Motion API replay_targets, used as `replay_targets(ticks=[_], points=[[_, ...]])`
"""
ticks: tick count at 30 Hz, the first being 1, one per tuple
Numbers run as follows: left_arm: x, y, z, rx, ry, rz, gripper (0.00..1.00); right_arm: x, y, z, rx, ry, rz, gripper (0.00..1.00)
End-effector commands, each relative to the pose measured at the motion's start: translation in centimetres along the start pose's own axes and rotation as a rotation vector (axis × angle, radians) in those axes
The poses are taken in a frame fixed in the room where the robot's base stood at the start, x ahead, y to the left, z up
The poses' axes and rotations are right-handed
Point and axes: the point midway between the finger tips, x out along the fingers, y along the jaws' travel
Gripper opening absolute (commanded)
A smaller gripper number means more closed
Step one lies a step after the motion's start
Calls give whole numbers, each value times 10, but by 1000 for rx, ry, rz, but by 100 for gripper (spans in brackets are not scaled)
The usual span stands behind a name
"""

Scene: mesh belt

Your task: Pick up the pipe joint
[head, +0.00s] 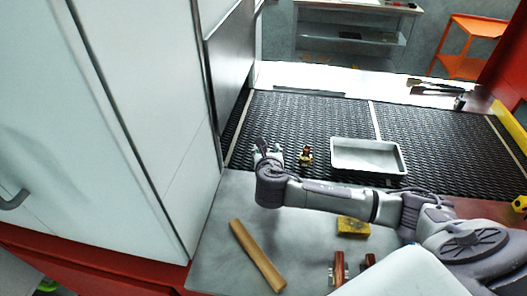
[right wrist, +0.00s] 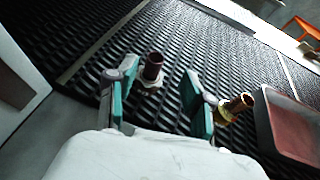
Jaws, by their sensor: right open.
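My right gripper (head: 268,152) is open over the near left part of the black mesh belt. In the right wrist view its two teal-padded fingers (right wrist: 158,100) stand on either side of a pipe joint (right wrist: 152,72), with a brown copper top and a pale metal base. The joint stands upright on the mesh, between or just beyond the fingertips; I cannot tell whether they touch it. A second copper and brass fitting (right wrist: 235,107) stands just right of the right finger, and it also shows in the head view (head: 305,157). My left gripper is not in view.
A shallow metal tray (head: 368,172) lies on the belt (head: 420,140) right of the fittings. A white cabinet wall (head: 150,110) closes off the left. A wooden rod (head: 257,255) and a yellow block (head: 353,228) lie on the near metal surface. Tools (head: 437,88) lie on the far ledge.

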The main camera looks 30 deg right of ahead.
Motion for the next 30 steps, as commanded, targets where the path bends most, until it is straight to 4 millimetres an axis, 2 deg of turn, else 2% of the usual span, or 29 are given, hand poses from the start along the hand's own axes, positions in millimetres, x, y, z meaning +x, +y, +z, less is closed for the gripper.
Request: replay_targets(ticks=[5,13,22,23,30], points=[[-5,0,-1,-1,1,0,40,12,2,0,0,1,-1,52],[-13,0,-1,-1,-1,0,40,49,7,-5,-1,0,-2,52],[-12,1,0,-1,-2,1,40,55,7,-6,0,1,1,52],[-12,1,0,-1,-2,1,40,55,7,-6,0,1,1,50],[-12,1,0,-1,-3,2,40,54,7,-6,0,1,0,10]])
